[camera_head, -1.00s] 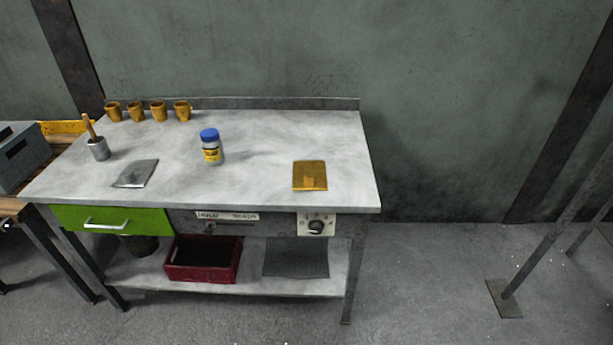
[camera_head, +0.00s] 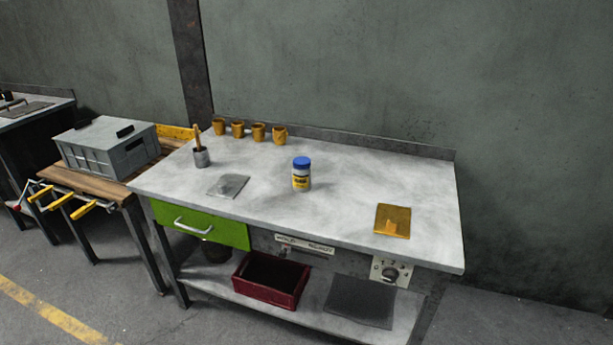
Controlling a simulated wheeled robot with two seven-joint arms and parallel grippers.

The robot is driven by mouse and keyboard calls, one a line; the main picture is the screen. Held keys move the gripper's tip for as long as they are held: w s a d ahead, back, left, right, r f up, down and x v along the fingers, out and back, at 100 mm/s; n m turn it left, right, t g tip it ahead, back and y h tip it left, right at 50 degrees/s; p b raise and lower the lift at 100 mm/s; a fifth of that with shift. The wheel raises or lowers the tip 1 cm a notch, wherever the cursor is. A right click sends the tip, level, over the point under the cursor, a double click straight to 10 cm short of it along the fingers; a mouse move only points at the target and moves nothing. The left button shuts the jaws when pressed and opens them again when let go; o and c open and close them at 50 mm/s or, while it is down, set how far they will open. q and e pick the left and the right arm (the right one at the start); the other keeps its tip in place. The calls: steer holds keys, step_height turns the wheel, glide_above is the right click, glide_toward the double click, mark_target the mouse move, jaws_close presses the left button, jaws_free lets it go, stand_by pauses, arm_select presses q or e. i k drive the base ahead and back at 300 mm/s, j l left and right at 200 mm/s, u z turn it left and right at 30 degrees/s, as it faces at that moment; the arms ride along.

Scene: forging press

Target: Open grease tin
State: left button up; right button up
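A small tin or jar (camera_head: 301,176) with a blue lid and a white and yellow label stands upright on the grey workbench (camera_head: 340,213), near its middle. Its blue lid (camera_head: 302,163) is on. It is the only lidded container I see on the bench top, and its label is too small to read. A grey metal cup (camera_head: 201,157) with a wooden-handled tool, perhaps a brush, stands at the bench's left. Neither of my grippers shows in the view.
A flat grey plate (camera_head: 228,186) and a yellow plate (camera_head: 393,221) lie on the bench. Several orange-brown cups (camera_head: 258,132) line the back edge. A green drawer (camera_head: 200,224) is shut. A red crate (camera_head: 270,281) sits on the lower shelf. A grey crate (camera_head: 107,147) stands on the wooden table at left.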

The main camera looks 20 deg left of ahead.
mark_target(301, 178)
steer(key=i+j+z, duration=0.1)
steer(key=j, duration=0.3)
steer(key=i+j+z, duration=0.1)
steer(key=j, duration=0.35)
steer(key=i+j+z, duration=0.1)
steer(key=j, duration=0.35)
steer(key=i+j+z, duration=0.1)
steer(key=j, duration=0.35)
